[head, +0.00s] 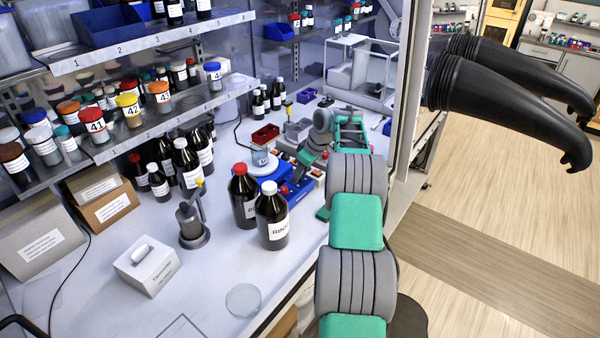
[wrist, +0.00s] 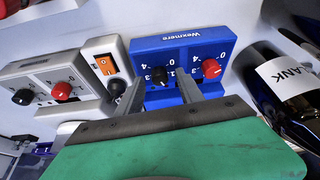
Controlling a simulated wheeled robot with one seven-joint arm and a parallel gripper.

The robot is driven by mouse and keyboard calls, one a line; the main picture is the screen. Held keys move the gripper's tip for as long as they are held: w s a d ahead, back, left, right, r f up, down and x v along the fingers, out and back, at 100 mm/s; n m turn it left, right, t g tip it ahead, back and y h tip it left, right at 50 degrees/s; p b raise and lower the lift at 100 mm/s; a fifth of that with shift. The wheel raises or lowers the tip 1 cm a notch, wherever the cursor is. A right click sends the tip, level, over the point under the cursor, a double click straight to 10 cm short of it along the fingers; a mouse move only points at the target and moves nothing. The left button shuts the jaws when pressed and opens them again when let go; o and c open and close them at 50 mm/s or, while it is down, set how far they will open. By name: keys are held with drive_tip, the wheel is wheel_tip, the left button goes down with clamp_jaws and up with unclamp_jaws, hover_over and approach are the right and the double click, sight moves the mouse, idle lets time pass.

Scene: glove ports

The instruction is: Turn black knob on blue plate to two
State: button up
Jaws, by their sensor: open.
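The blue plate (wrist: 150,46), marked "Wexmere", carries a black knob (wrist: 159,76) on the left and a red knob (wrist: 211,69) on the right, with white numerals around them. My gripper (wrist: 161,82) is open in the wrist view. One finger is on each side of the black knob, and I cannot tell whether they touch it. The fingers cover some numerals, and the knob's exact setting is too small to read. In the head view the blue unit (head: 297,190) is partly hidden behind bottles, with my gripper close to it.
A grey unit left of the plate has an orange switch (wrist: 104,65), and a further one has black (wrist: 22,97) and red (wrist: 61,90) knobs. In the head view, bottles (head: 272,215) stand in front of the unit.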

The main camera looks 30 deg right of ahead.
drive_tip(key=shift+f, duration=0.15)
clamp_jaws()
idle(0.4)
